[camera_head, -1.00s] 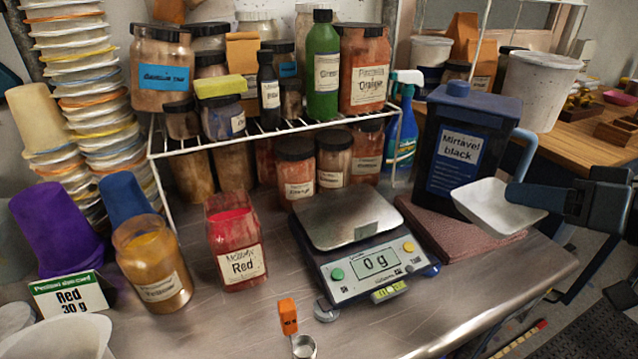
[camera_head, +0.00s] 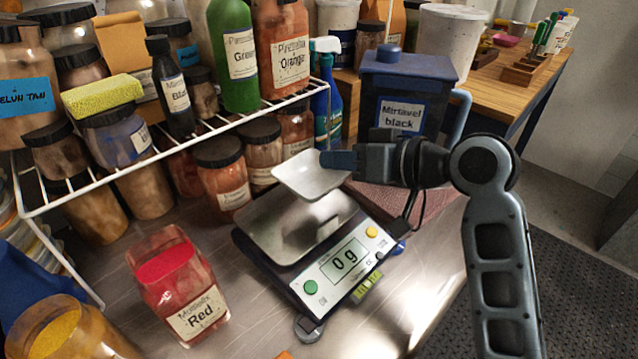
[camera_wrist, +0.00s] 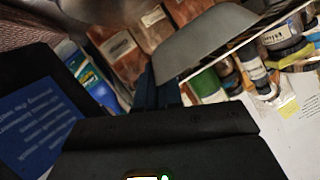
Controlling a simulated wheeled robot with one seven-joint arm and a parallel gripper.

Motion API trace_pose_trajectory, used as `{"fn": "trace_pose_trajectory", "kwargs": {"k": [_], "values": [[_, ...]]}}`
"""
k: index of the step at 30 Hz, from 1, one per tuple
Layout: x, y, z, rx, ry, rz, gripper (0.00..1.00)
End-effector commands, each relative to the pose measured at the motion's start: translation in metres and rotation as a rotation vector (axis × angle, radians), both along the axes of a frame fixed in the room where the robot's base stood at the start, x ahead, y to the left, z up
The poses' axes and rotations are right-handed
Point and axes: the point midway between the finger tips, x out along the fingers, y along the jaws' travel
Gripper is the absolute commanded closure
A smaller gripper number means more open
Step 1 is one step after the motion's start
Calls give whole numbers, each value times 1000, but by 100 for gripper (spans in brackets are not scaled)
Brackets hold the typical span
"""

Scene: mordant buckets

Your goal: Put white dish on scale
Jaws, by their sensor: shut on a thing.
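The white dish (camera_head: 309,177) is a shallow square weighing boat. My gripper (camera_head: 338,162) is shut on its right edge and holds it over the back right part of the scale's steel plate (camera_head: 283,222). The dish looks raised above the plate, tilted slightly in the picture. The scale (camera_head: 338,268) reads 0 g, and its plate is otherwise empty. In the wrist view the dish (camera_wrist: 205,42) shows as a grey shape beyond the dark fingers (camera_wrist: 160,92).
A red pigment jar (camera_head: 180,285) stands left of the scale. A wire shelf (camera_head: 200,130) with jars is behind. A dark blue tub labelled Mirtavel black (camera_head: 403,115) stands on the right, behind my arm. Bare steel counter (camera_head: 420,265) lies right of the scale.

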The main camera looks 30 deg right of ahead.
Motion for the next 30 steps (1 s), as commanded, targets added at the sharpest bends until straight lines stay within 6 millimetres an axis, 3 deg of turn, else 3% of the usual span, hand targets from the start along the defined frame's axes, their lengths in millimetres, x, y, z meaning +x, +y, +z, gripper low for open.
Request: {"fn": "trace_pose_trajectory", "kwargs": {"k": [6, 11, 18, 29, 30], "values": [[12, 22, -15, 0, 1, 0, 100], [13, 24, -23, 0, 2, 0, 100], [13, 24, -54, 2, 2, -1, 100], [13, 24, -59, 0, 0, -1, 100], [13, 24, -60, -1, 0, 0, 93]]}}
